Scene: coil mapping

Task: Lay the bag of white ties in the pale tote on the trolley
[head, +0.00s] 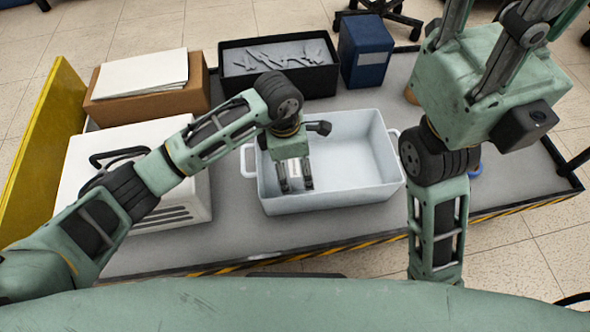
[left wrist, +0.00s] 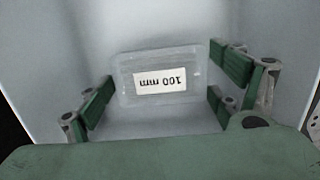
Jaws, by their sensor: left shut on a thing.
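The pale tote (head: 345,199) stands on the grey trolley (head: 235,225). My left gripper (head: 295,186) points down inside the tote's outline, towards its left end. It is shut on the clear bag (left wrist: 122,88), which has a white label reading "100 mm", upside down in the left wrist view. The bag lies between the green finger pads (left wrist: 160,90) there, with the tote's pale inside behind it. In the head view the bag is mostly hidden by the gripper. I cannot tell whether it touches the tote's floor. My right gripper (head: 495,45) is raised close to the head camera, its fingertips outside the picture.
A black bin (head: 235,85) of grey parts and a blue box (head: 364,50) stand behind the tote. A cardboard box (head: 150,108) with papers and a white case (head: 185,195) are at left. The right part of the tote's floor is clear.

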